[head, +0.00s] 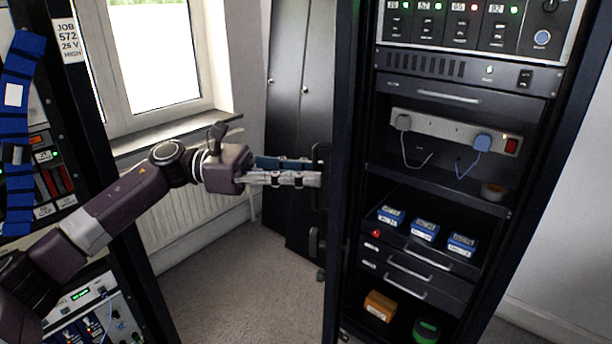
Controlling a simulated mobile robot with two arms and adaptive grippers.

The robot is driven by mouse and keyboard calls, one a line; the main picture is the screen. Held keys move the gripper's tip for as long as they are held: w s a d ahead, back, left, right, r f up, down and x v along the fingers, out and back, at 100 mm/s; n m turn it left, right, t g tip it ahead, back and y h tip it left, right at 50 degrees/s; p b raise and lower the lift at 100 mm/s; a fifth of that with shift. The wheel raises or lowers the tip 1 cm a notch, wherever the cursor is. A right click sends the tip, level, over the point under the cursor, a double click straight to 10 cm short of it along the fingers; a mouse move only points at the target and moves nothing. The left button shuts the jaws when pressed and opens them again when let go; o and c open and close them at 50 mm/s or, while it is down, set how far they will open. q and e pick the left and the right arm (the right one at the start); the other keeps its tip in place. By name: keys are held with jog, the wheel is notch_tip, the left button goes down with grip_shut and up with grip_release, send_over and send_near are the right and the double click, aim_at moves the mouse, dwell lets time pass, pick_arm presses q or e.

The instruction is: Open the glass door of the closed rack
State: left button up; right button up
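The dark rack (345,110) stands right of centre, with its front towards me. Its shelves and instruments show clearly, and I cannot make out the glass pane itself or tell whether it covers the front. A dark upright handle (322,156) shows at the rack's left edge. My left gripper (318,178) reaches in from the left, its fingers level and pointing right, with the tips at this handle. The tips overlap the handle in the picture; whether they grip it is not clear. My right gripper is not in view.
Dark lockers (290,80) stand behind the gripper, beside a window (155,55) and a radiator (200,215). Another equipment rack (95,130) with a blue strap is close on the left. Carpeted floor (240,290) is free between the racks.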

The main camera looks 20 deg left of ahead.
pick_arm(q)
jog(key=shift+f, duration=0.15)
jog(key=v, duration=1.2)
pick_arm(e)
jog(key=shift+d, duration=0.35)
pick_arm(q)
jog(key=shift+c, duration=0.6)
